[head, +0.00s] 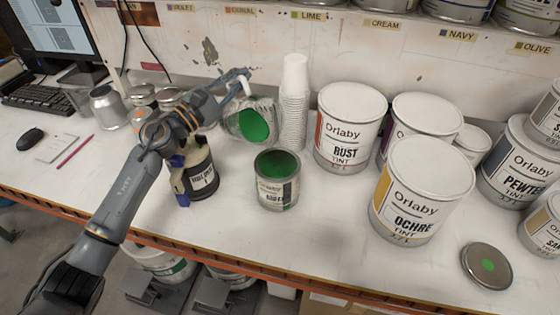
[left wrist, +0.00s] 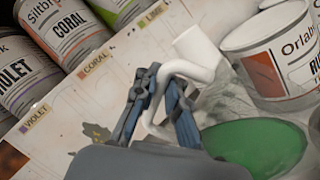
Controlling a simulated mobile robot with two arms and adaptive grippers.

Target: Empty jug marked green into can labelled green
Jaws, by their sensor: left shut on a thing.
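My left gripper (head: 240,82) is shut on the white handle (left wrist: 196,70) of a clear jug (head: 236,113). The jug is held tilted above the table, behind and a little left of an open can (head: 289,190). A green surface shows in the jug, and it is large in the left wrist view (left wrist: 262,146). The can stands upright with its lid off and green inside; its small label text is hard to read. I see no stream between jug and can. My right gripper is not in view.
A stack of white cups (head: 294,100) stands just right of the jug. A dark labelled container (head: 203,180) stands left of the can. Rust (head: 347,128) and Ochre (head: 418,195) tins stand to the right. A lid with a green dot (head: 487,266) lies at the front right.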

